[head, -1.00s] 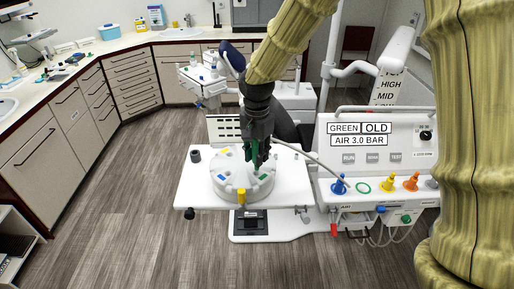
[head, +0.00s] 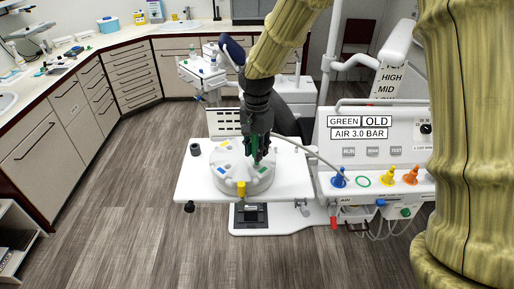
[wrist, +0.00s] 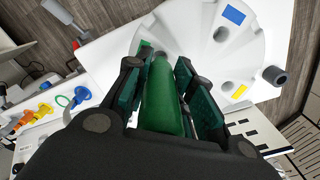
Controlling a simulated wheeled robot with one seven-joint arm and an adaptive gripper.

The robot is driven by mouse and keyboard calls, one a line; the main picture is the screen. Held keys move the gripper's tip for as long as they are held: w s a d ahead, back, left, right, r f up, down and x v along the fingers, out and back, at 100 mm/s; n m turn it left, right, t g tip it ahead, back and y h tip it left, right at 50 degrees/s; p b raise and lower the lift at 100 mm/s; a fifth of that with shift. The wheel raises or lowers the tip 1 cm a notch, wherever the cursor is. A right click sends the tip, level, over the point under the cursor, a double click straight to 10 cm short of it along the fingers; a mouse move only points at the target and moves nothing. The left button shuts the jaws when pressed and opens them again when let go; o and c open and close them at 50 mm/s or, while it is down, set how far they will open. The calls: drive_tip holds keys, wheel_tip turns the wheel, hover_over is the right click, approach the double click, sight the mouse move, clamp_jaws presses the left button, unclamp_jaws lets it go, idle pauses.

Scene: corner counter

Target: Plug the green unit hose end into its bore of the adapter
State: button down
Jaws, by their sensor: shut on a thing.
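My gripper (head: 258,152) is over the right part of the white round adapter (head: 234,182) in the head view, pointing down. In the wrist view my gripper (wrist: 165,82) is shut on the green unit hose end (wrist: 163,105), which lies lengthwise between the green finger pads. Its far tip reaches the adapter (wrist: 197,35) close to a green mark. Whether the tip is in a bore, touching or just above it, I cannot tell. The adapter also bears blue and yellow marks beside dark bores.
The adapter stands on a white tray (head: 290,185). The panel (head: 375,150) at the right holds blue, yellow and orange hose ends and an empty green ring (head: 363,181).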

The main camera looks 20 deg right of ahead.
drive_tip(key=shift+f+b, duration=0.5)
drive_tip(key=shift+f, duration=1.4)
idle(1.4)
drive_tip(key=c, duration=1.1)
unclamp_jaws()
drive_tip(key=shift+c, duration=0.2)
drive_tip(key=shift+o, duration=0.2)
drive_tip(key=o, duration=0.5)
drive_tip(key=shift+c, duration=0.2)
drive_tip(key=shift+r+p, duration=0.55)
drive_tip(key=shift+r, duration=4)
